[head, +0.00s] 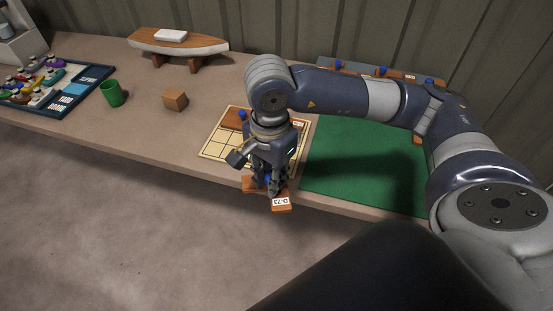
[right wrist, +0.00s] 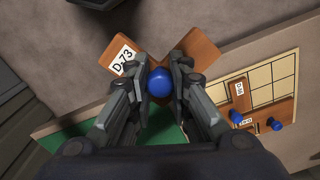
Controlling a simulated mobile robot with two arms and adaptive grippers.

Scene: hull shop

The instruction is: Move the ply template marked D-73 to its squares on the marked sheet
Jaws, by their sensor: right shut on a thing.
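The ply template D-73 (head: 281,203) is a brown piece with a white label and a blue knob. In the right wrist view the template (right wrist: 201,47) shows two arms meeting at an angle. My right gripper (head: 268,187) is shut on its blue knob (right wrist: 160,83). It holds the template at the bench's front edge, near the sheet's front side; its height is hard to tell. The marked sheet (head: 212,146), pale with a grid of squares, is partly hidden by my arm. It also shows in the right wrist view (right wrist: 285,71). My left gripper is out of view.
Other brown templates with blue knobs lie on the sheet (right wrist: 265,113). A green mat (head: 345,165) lies to the right, a rack (head: 350,66) behind it. A wooden block (head: 175,100), a green cup (head: 112,93), a boat model (head: 178,43) and a bottle tray (head: 68,105) stand left.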

